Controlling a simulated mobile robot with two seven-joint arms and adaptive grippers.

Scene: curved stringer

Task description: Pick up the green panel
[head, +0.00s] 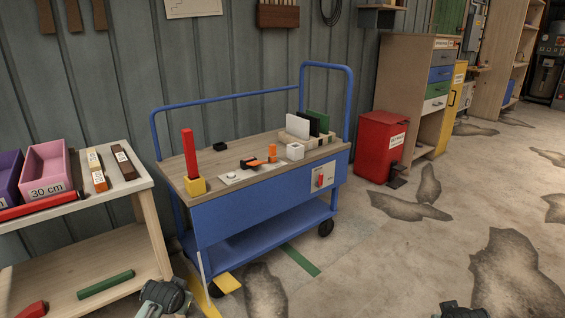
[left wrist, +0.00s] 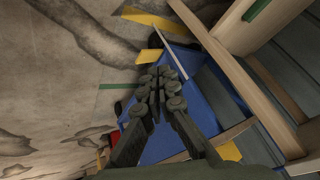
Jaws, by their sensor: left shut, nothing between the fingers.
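The green panel (head: 318,121) stands upright at the back right of the blue cart's top. It is in a light wooden holder (head: 318,142), behind a black panel (head: 306,127) and a white panel (head: 297,127). Its lower part is partly hidden. My left gripper (head: 165,298) is low at the bottom edge of the head view, in front of the cart and well away from the panel. In the left wrist view its fingers (left wrist: 158,82) are together and empty. A dark part of my right arm or gripper (head: 461,311) barely shows at the bottom edge.
The blue cart (head: 258,203) has a raised handle rail (head: 349,100). Its top also holds a red post (head: 190,153) in a yellow block and a white cube (head: 295,151). A wooden table (head: 100,205) with bins stands left. A red bin (head: 380,145) stands right. Floor at right is clear.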

